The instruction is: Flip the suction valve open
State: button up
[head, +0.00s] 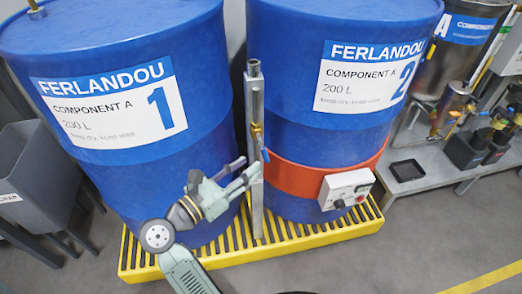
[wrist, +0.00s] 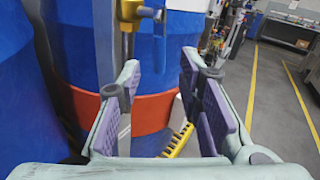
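The suction valve (head: 257,132) is a small brass valve on the upright metal post between the two blue drums. Its blue lever (head: 265,154) appears to hang downward. In the wrist view the brass valve body (wrist: 128,14) is at the top, with the lever (wrist: 160,45) pointing down against the blue drum. My gripper (head: 246,168) is beside the post, just below the brass body in the head view. In the wrist view my gripper (wrist: 160,64) is open, its fingers apart and nothing clearly held. I cannot tell whether a finger touches the lever.
Drum 1 (head: 118,145) and drum 2 (head: 345,45) stand on a yellow grated pallet (head: 208,257). Drum 2 wears an orange band with a control box (head: 346,189). A grey bin (head: 35,175) is at left. A metal bench with equipment is at right.

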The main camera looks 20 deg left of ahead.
aim_at(265, 153)
jog(key=p+x, duration=0.1)
jog(key=x, duration=0.6)
jog(key=shift+w, duration=0.15)
jog(key=shift+c, duration=0.3)
grip_shut()
dwell(0.4)
